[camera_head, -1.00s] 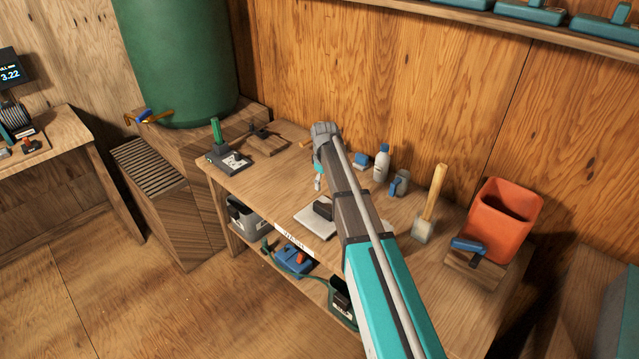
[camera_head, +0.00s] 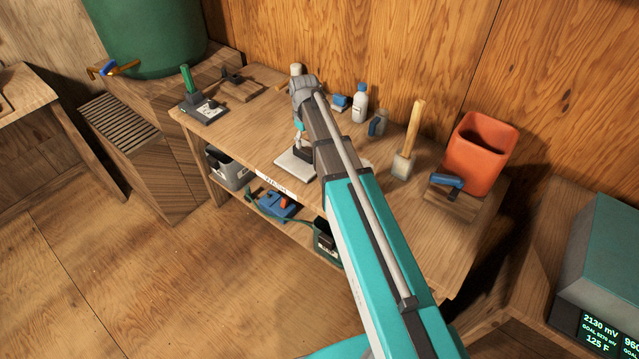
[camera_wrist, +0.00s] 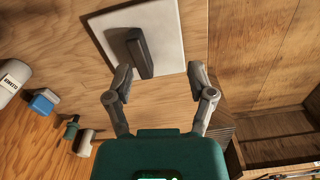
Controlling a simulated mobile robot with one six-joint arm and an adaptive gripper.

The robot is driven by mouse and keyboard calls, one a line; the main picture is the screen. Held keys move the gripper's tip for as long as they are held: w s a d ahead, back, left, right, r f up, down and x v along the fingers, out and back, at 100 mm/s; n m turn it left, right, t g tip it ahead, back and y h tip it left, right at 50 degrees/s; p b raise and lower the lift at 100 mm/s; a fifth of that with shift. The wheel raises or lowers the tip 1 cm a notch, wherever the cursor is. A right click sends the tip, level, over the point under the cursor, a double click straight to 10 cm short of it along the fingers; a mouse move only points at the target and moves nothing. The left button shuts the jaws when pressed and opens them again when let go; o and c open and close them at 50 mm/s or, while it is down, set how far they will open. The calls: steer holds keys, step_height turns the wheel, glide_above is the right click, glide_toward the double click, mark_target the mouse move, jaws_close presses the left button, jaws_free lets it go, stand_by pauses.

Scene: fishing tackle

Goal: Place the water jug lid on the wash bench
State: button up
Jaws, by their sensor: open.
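In the wrist view the plate (camera_wrist: 172,18) and the dark block (camera_wrist: 138,52) are just beyond my gripper (camera_wrist: 160,78), whose fingers are apart and empty. In the head view my gripper (camera_head: 299,125) is above the bench near the plate, partly hidden by my arm.
A green-handled tool (camera_head: 198,97) stands at the bench's left. A teal machine (camera_head: 610,255) is at the right. The floor (camera_head: 170,270) in front is clear.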

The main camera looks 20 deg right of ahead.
steer(key=s+a+m, duration=0.1)
steer(key=s+m, duration=0.4)
steer(key=s, duration=1.5)
steer(key=shift+s, duration=0.35)
